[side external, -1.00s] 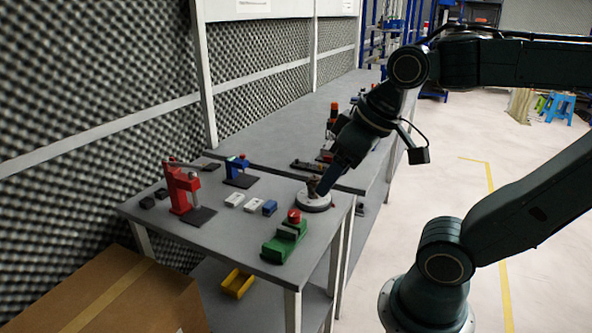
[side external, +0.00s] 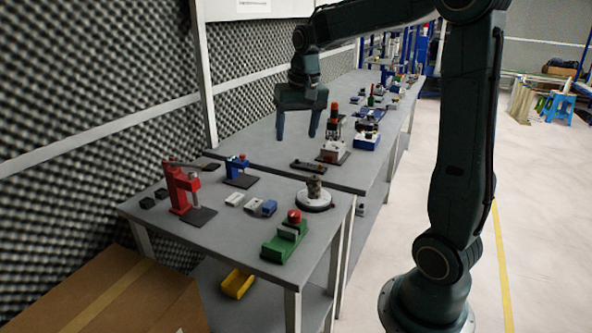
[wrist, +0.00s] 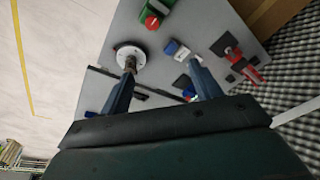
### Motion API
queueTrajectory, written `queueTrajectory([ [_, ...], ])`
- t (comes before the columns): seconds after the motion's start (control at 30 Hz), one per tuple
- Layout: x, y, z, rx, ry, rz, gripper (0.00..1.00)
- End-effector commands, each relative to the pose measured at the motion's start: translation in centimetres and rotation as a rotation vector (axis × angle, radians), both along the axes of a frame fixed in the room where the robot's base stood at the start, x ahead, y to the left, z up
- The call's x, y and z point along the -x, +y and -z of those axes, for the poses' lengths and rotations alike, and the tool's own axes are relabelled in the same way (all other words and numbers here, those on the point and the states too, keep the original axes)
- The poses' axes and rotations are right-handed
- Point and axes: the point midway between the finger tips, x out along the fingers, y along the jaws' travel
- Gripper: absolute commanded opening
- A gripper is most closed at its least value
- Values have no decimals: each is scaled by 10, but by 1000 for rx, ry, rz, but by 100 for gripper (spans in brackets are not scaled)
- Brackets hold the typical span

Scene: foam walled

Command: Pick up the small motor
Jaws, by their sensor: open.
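The small motor (side external: 315,186) looks like a short brownish-grey cylinder standing on a round white plate (side external: 310,204) near the right edge of the front table. In the wrist view the motor (wrist: 130,64) shows on the plate (wrist: 124,50), close to the tip of one finger in the picture. My gripper (side external: 296,137) is open and empty, pointing down. It is above the tables, up and left of the motor in the side view, clear of it. The wrist view shows the two fingers (wrist: 160,72) spread wide with nothing between them.
A red press (side external: 180,190), a blue press (side external: 236,166), small white and blue blocks (side external: 254,206) and a green fixture with a red knob (side external: 285,242) stand on the front table. More equipment (side external: 334,150) stands behind. The foam wall (side external: 90,110) borders the left.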

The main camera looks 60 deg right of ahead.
Motion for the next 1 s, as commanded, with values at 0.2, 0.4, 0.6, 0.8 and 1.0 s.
queueTrajectory([
  [0.2, -20, -57, 28, -40, 53, 157, 63],
  [0.4, -29, -111, 60, -76, 95, 295, 63],
  [0.6, -30, -156, 92, -107, 130, 415, 63],
  [0.8, -27, -178, 109, -124, 148, 476, 63],
  [1.0, -26, -182, 112, -126, 150, 486, 63],
])
